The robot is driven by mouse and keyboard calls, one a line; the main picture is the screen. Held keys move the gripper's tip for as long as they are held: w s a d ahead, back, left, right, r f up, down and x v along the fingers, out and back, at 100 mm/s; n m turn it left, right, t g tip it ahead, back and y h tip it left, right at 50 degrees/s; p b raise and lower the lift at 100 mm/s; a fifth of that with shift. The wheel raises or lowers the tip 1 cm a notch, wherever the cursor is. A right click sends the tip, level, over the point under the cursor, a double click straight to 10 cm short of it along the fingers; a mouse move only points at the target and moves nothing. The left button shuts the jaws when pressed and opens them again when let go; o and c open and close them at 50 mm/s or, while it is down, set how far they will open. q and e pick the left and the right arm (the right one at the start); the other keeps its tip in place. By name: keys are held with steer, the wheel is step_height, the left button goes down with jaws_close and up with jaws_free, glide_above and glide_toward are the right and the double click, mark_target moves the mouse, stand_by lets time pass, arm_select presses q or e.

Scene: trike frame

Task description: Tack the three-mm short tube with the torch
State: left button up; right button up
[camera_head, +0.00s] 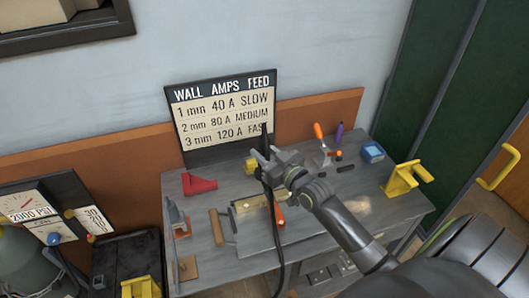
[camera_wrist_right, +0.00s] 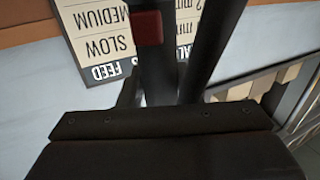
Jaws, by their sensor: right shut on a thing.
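My right gripper (camera_head: 266,165) is shut on the torch (camera_head: 265,142), a slim black tool held above the workbench with a black cable hanging down. In the right wrist view a dark body with a red button (camera_wrist_right: 148,27) shows between the dark fingers. A brownish bar or tube (camera_head: 216,227) lies on the left of the bench. A brass-coloured piece (camera_head: 246,205) sits on a grey plate or fixture beneath my gripper, partly hidden by the cable. I cannot tell which piece is the three-mm short tube. My left gripper is not in view.
A chart (camera_head: 222,112) behind the bench reads 3 mm, 120 A, with the speed word partly covered. A gauge panel (camera_head: 40,205) is at left.

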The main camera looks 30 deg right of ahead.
mark_target(264, 137)
step_height(264, 137, up, 7)
steer(key=p, duration=0.6)
steer(key=shift+r+p, duration=0.1)
steer(key=shift+p, duration=0.25)
stand_by(0.3)
